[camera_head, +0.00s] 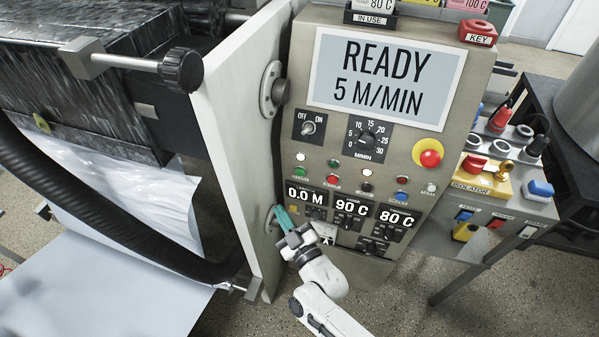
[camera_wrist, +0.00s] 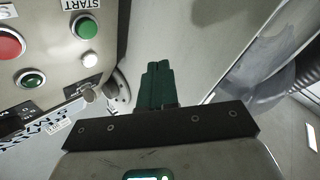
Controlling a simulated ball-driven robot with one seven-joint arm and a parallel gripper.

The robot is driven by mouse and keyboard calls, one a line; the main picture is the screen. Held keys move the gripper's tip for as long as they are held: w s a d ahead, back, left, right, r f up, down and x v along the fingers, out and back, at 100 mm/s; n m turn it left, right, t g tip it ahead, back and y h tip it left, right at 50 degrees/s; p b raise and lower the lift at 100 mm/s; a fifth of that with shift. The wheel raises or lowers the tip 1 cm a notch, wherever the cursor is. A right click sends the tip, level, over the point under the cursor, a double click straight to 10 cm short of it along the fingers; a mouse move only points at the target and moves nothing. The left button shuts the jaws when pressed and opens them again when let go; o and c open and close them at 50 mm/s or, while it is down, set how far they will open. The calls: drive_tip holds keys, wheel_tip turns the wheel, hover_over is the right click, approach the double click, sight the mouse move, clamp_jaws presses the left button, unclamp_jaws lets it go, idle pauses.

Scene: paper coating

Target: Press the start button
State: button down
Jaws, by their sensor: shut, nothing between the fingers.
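The start button (camera_head: 299,172) is a green round button at the left end of the lower button row on the control panel, under a white lamp. In the wrist view the green button (camera_wrist: 84,28) sits beside an upside-down START label, at upper left. My gripper (camera_head: 283,216) has teal fingers and is shut and empty. It is below and slightly left of the button, near the panel's left edge, apart from the button. In the wrist view the closed fingers (camera_wrist: 157,68) point up, to the right of the button.
A red button (camera_head: 333,180) is just right of the start button. The yellow-ringed red emergency button (camera_head: 429,154) is farther right. The display (camera_head: 388,75) reads READY, 5 M/MIN. A pale upright plate (camera_head: 235,130) stands left of the panel, and a black hose (camera_head: 110,220) runs beyond it.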

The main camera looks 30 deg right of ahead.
sight(300, 172)
drive_tip(key=shift+s+d+r+m+t+h, duration=0.15)
drive_tip(key=shift+d+r+m+t+h, duration=0.15)
drive_tip(key=shift+h, duration=0.4)
drive_tip(key=shift+s+d+r+m+t+h, duration=0.1)
drive_tip(key=shift+d+r+t+h, duration=0.2)
drive_tip(key=shift+h, duration=0.4)
drive_tip(key=shift+f, duration=0.1)
drive_tip(key=shift+w+d+b, duration=0.9)
drive_tip(key=shift+d+b, duration=0.25)
drive_tip(key=shift+w+d+b, duration=0.9)
drive_tip(key=shift+d+b, duration=0.25)
drive_tip(key=shift+b, duration=0.05)
drive_tip(key=shift+w+d+b, duration=0.9)
drive_tip(key=shift+d+b, duration=0.25)
drive_tip(key=shift+w+d+b, duration=0.1)
drive_tip(key=shift+d+b, duration=0.05)
drive_tip(key=shift+b, duration=0.15)
drive_tip(key=shift+w+d, duration=0.15)
drive_tip(key=shift+d, duration=0.05)
